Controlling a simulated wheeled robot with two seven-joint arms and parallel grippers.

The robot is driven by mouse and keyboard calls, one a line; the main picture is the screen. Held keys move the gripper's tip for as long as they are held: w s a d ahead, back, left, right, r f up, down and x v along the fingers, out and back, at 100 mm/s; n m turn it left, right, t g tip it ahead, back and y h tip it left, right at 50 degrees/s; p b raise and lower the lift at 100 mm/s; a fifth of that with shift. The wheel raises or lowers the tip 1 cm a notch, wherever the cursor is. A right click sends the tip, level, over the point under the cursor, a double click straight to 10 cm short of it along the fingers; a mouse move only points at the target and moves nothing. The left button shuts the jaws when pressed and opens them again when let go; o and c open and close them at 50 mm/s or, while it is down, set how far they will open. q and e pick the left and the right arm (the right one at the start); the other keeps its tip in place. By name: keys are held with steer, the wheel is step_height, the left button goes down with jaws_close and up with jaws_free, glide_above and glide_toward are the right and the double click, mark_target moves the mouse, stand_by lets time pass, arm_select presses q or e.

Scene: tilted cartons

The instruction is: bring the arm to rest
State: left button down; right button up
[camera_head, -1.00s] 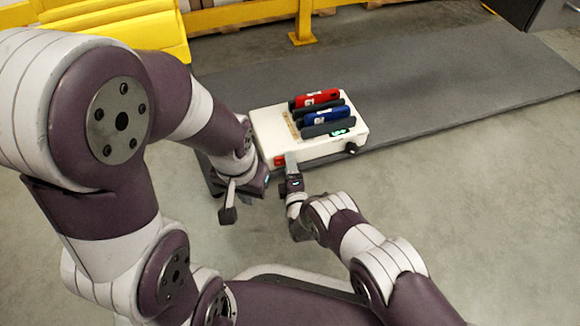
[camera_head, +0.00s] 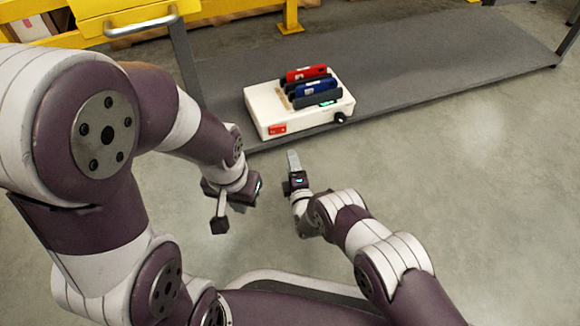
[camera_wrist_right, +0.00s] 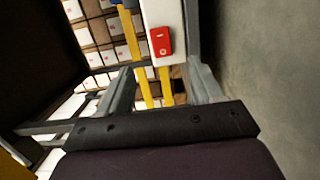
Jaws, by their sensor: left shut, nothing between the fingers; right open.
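My left gripper (camera_head: 220,224) is shut and empty, hanging over the bare floor at the left in the head view. My right gripper (camera_head: 293,161) is open and empty, in front of the white box and apart from it. Its two spread fingers (camera_wrist_right: 160,90) also show in the right wrist view. The white box (camera_head: 262,110) stands on a low grey platform (camera_head: 420,75). It has a red switch (camera_head: 277,129) at its front left, which also shows in the wrist view (camera_wrist_right: 161,41), and a black knob (camera_head: 340,118) at its front right.
Red (camera_head: 306,73), blue (camera_head: 315,87) and dark slabs stand in the box's top. A yellow barrier (camera_head: 290,15) is behind. The floor in front and right is clear.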

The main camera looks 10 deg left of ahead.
stand_by(0.4)
steer(key=w+d+r+m+g+h+p, duration=0.1)
steer(key=w+d+r+m+g+p, duration=0.2)
steer(key=r, duration=0.4)
steer(key=w+d+r+m+h+p, duration=0.1)
steer(key=w+d+r+m+p, duration=0.15)
steer(key=r+p, duration=0.4)
steer(key=s+d+r+m+g+h+p, duration=0.25)
steer(key=d+r, duration=0.25)
steer(key=r, duration=0.3)
steer(key=s+d+r+m+g+h+p, duration=0.1)
steer(key=d+r+m+p, duration=0.15)
steer(key=d+r, duration=0.35)
steer(key=s+d+r+m+g+h+p, duration=0.1)
steer(key=s+d+r+m+g+p, duration=0.3)
steer(key=s+r, duration=0.4)
steer(key=s+d+r+m+g+p, duration=0.1)
steer(key=s+d+r+m+p, duration=0.4)
steer(key=s, duration=0.6)
steer(key=s+d+r+m+g+h+p, duration=0.1)
steer(key=s+d+r+m+g, duration=0.2)
steer(key=s+d+r, duration=0.45)
steer(key=s+r+p, duration=0.1)
steer(key=r+p, duration=1.7)
steer(key=s+r+p, duration=0.2)
steer(key=r+p, duration=1.7)
steer(key=shift+s+a+r, duration=0.25)
steer(key=shift+a, duration=0.2)
